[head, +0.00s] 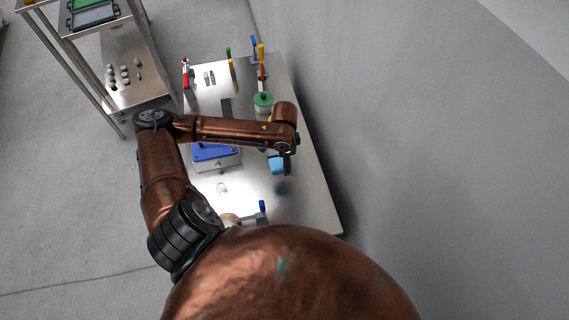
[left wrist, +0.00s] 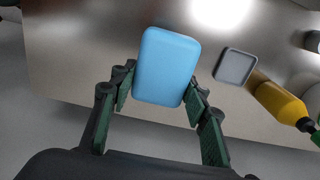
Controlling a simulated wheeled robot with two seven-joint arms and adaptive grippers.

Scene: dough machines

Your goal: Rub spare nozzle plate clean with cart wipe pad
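The light blue wipe pad (head: 276,165) is at my left gripper (head: 287,165), over the right part of the steel table. In the left wrist view the pad (left wrist: 166,67) sits between the two green-padded fingers of my left gripper (left wrist: 160,85), which appear closed on its sides. A dark shadow on the steel below suggests the pad is above the table. I cannot pick out the spare nozzle plate for certain. A dark flat plate (head: 226,107) lies farther back on the table. My right gripper is not in view.
A blue-topped metal box (head: 215,153) stands left of the pad. A small grey square tray (left wrist: 235,67) and a yellow bottle (left wrist: 282,104) are right of the pad in the wrist view. A green-lidded container (head: 263,101) stands behind. The wall borders the table's right side.

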